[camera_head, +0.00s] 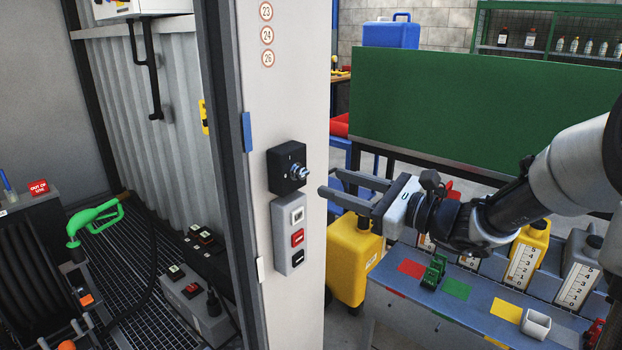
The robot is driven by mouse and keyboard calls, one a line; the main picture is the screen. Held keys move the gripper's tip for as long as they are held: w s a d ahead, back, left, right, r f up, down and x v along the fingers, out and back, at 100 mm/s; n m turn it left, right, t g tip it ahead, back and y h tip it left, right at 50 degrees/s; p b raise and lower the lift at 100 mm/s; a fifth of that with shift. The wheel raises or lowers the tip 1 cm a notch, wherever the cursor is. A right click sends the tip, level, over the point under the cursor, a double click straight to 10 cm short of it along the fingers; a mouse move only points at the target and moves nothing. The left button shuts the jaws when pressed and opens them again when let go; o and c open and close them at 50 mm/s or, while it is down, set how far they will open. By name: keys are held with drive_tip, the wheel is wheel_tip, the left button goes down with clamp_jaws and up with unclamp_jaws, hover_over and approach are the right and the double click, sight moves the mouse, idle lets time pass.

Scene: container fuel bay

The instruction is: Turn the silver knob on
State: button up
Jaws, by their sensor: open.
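The silver knob (300,171) sticks out from a black switch box (284,168) on the white post. The fine angle of the knob is too small to tell. My gripper (326,182) comes in from the right with its two fingers pointing left toward the knob. The fingers are open with nothing between them. The fingertips are a short way right of the knob and look apart from it.
A grey button panel (291,234) with red and black buttons sits just below the switch box. A yellow container (354,265) stands below my gripper. A grey bench (470,300) with jugs and coloured patches is at the lower right. A green board (480,112) stands behind.

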sight(304, 173)
drive_tip(key=x, duration=0.7)
drive_tip(key=shift+w+a+b, duration=0.25)
drive_tip(key=shift+a+b, duration=0.05)
drive_tip(key=shift+b, duration=0.05)
clamp_jaws()
